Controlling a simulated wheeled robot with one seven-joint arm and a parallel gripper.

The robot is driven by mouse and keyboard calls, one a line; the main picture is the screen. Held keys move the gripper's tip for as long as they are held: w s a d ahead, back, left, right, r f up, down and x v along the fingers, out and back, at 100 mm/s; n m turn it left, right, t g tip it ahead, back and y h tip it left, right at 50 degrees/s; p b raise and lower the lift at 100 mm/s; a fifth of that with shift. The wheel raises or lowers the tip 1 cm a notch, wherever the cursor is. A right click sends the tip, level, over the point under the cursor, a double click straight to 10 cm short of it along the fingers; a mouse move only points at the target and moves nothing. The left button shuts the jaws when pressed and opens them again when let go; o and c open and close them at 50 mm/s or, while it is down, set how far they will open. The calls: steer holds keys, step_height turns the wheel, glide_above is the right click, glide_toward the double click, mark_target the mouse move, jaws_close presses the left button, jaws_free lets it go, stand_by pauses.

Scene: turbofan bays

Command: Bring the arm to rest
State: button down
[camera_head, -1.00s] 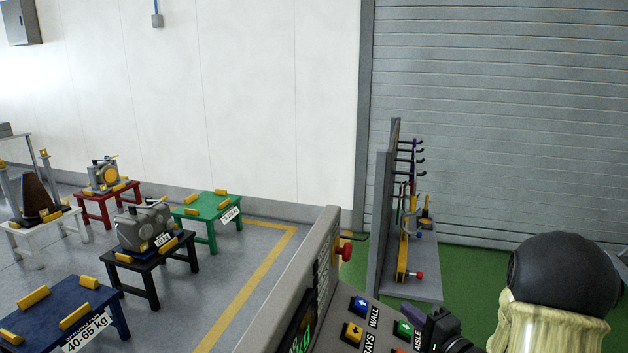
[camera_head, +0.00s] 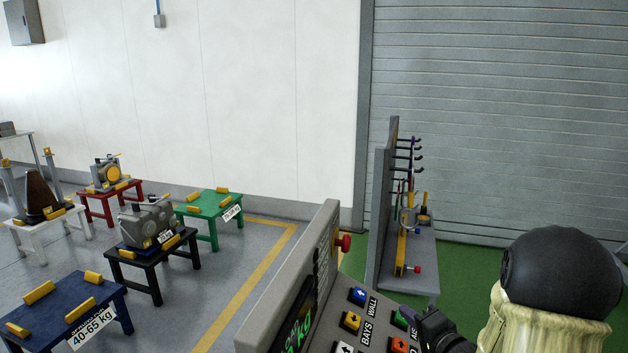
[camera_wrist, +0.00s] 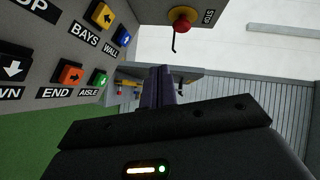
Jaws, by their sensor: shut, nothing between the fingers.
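My gripper (camera_wrist: 160,86) points away from the wrist camera, its slim dark purple fingers together with nothing between them. In the head view my gripper (camera_head: 408,316) is at the lower edge, partly cut off, beside the right side of a grey control panel (camera_head: 325,235). The panel also shows in the wrist view (camera_wrist: 60,35), with blue, yellow, orange and green arrow buttons to the left of the fingers. I cannot tell from the head view whether the fingers touch the panel. Most of my arm is hidden or out of frame.
A red knob (camera_head: 344,243) sticks out of the panel's side. A grey tool rack (camera_head: 385,200) with hooks stands behind, before a roller shutter (camera_head: 490,120). Blue (camera_head: 65,305), black (camera_head: 155,262), green (camera_head: 210,208) and red (camera_head: 108,192) stands are at left. Open floor lies between.

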steer(key=s+a+f+n+g+h, duration=0.2)
steer(key=s+n+g, duration=0.3)
steer(key=s, duration=0.5)
steer(key=s+a+f+n+g+h, duration=0.3)
steer(key=s+n+g+h, duration=0.1)
steer(key=s+g, duration=0.3)
steer(key=s+n, duration=0.1)
steer(key=s, duration=0.1)
steer(key=shift+s+a+n, duration=0.35)
steer(key=shift+n, duration=0.05)
